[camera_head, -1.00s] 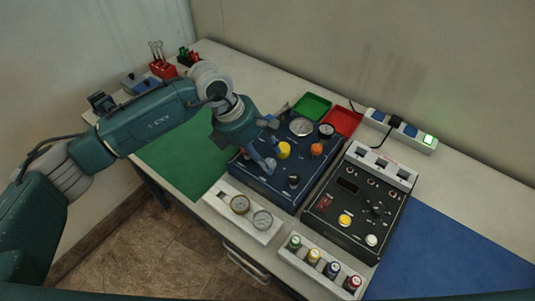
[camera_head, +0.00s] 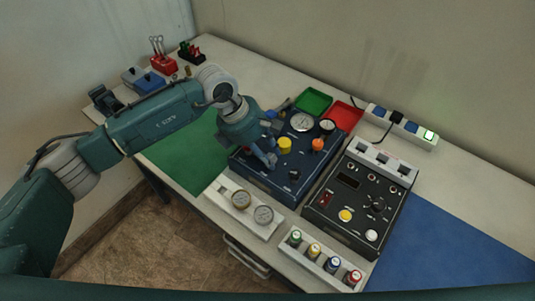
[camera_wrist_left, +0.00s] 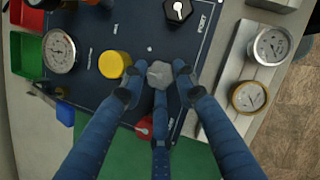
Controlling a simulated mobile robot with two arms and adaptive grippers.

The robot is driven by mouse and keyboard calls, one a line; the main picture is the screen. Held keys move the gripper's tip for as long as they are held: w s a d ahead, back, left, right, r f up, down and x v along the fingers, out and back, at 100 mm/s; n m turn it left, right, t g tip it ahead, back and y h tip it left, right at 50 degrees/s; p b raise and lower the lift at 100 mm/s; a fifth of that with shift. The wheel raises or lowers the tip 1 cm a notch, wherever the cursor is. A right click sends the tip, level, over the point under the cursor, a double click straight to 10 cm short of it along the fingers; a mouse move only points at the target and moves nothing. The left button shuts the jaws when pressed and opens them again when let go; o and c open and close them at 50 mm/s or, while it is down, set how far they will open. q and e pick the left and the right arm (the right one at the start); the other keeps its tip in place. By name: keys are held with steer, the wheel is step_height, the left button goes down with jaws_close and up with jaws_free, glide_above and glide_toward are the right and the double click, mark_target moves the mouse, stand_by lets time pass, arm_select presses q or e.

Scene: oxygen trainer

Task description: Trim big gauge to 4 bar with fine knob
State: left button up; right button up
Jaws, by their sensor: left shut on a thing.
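The big gauge (camera_head: 302,122) is a round white dial at the back of the blue panel (camera_head: 268,182). It also shows in the left wrist view (camera_wrist_left: 60,50), its needle too small to read surely. My left gripper (camera_head: 268,160) reaches down onto the panel in front of the yellow knob (camera_head: 284,145). In the left wrist view its fingers (camera_wrist_left: 158,80) are closed around a grey faceted knob (camera_wrist_left: 159,72), apparently the fine knob; its label cannot be read. The yellow knob stands beside the fingers there (camera_wrist_left: 113,64). My right gripper is not in view.
An orange knob (camera_head: 318,144), a smaller gauge (camera_head: 327,125) and a black knob (camera_wrist_left: 182,11) share the panel. A black control box (camera_head: 335,215) stands to the right. A white block with two gauges (camera_head: 228,204) lies in front. The green mat (camera_head: 178,158) is clear.

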arm_select(q)
steer(key=m+b, duration=0.2)
steer(key=b, duration=0.1)
steer(key=m+g+b, duration=0.1)
steer(key=m+b, duration=0.1)
steer(key=b, duration=0.2)
steer(key=m+g+b, duration=0.1)
steer(key=m+b, duration=0.1)
steer(key=b, duration=0.2)
steer(key=shift+w+d+f, duration=0.1)
steer(key=shift+w+d, duration=0.1)
steer(key=shift+d, duration=0.1)
steer(key=shift+r+m+g+y+b, duration=0.15)
steer(key=shift+m+g+b, duration=0.15)
steer(key=shift+m+b, duration=0.45)
steer(key=shift+r+m+g+y+b, duration=0.15)
steer(key=shift+m+g+b, duration=0.15)
steer(key=shift+m+b, duration=0.4)
steer(key=o, duration=1.1)
steer(key=shift+s, duration=0.15)
steer(key=v, duration=1.2)
